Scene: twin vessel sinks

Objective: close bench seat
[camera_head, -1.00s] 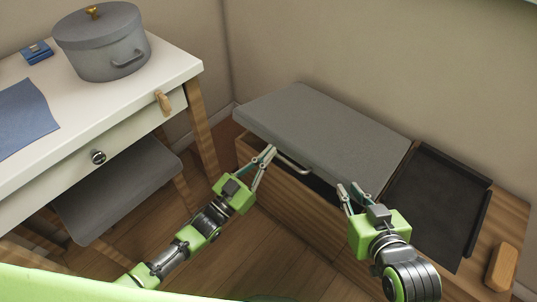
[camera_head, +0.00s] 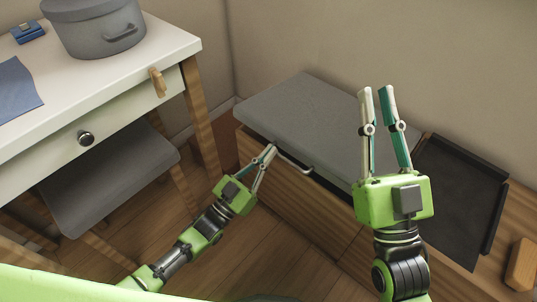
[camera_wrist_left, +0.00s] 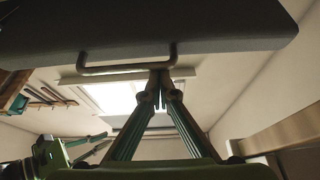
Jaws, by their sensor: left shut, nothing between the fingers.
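The bench (camera_head: 290,205) is a wooden box along the wall. Its grey seat lid (camera_head: 305,115) lies nearly flat, with a dark gap under its front edge. A metal handle (camera_head: 295,164) is on that edge; it also shows in the left wrist view (camera_wrist_left: 125,68), on the lid's underside. My left gripper (camera_head: 269,150) is shut and empty at the handle's left end, below the lid edge. In the left wrist view its tips (camera_wrist_left: 160,76) are close to the handle; I cannot tell whether they touch. My right gripper (camera_head: 375,92) is open and empty, raised in front of the lid's right part.
A dark tray (camera_head: 460,200) and a wooden block (camera_head: 521,264) are on the bench's right part. A white table (camera_head: 110,80) with a grey pot (camera_head: 92,28) stands at left, a grey-topped stool (camera_head: 110,175) under it. Wooden floor is free between table and bench.

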